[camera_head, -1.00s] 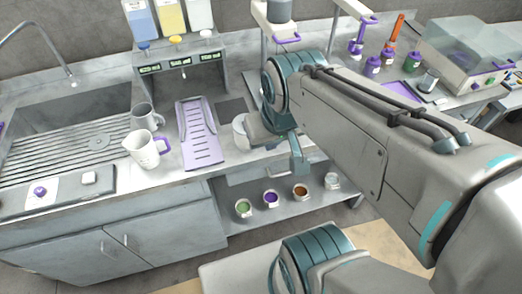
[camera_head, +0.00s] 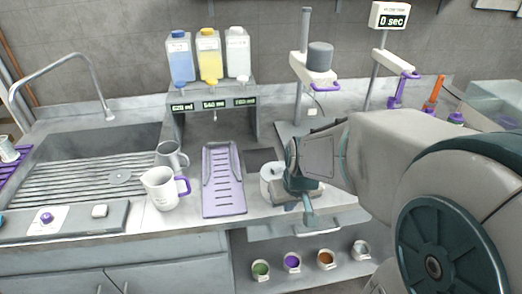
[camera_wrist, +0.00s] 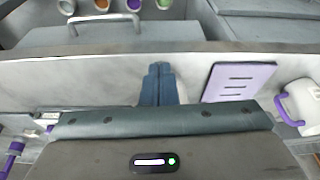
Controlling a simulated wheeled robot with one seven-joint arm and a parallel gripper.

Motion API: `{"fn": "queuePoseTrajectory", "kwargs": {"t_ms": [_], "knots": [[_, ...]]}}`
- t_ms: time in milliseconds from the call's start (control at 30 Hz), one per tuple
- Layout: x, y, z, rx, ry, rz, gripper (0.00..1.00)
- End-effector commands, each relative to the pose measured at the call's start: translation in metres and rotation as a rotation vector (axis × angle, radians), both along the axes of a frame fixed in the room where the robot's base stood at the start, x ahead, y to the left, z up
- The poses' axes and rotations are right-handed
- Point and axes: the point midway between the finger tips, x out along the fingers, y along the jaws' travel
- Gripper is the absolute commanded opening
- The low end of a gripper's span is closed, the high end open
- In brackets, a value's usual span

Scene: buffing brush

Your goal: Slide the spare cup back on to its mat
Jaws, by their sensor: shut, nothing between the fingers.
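A pale cup (camera_head: 266,184), which looks like the spare cup, stands near the counter's front edge, partly hidden behind my gripper (camera_head: 309,216). A dark grey square that may be its mat (camera_head: 258,160) lies on the counter just behind the cup; my arm hides part of it. My gripper is shut and empty, at the right of the cup and close to it in the head view. In the wrist view the closed fingers (camera_wrist: 158,72) point toward the counter's front edge. A pale edge shows right beside them, perhaps the cup. I cannot tell whether they touch it.
A purple slotted tray (camera_head: 223,185) lies left of the cup. A white pitcher (camera_head: 159,190) with a purple handle and a grey mug (camera_head: 171,154) stand farther left by the sink. Several small jars (camera_head: 292,262) sit on the shelf below. A dispenser (camera_head: 209,95) stands behind.

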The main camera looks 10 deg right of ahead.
Motion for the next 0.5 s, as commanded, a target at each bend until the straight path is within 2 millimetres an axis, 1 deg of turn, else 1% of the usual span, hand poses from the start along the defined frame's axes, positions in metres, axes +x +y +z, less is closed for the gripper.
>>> {"fn": "queuePoseTrajectory", "kwargs": {"t_ms": [33,333,500], "knots": [[0.001,0.000,-0.011,0.001,0.006,-0.001,0.00],[0.015,0.002,-0.056,0.002,0.005,0.001,0.00],[0.038,0.003,-0.053,0.001,0.001,0.000,0.00]]}}
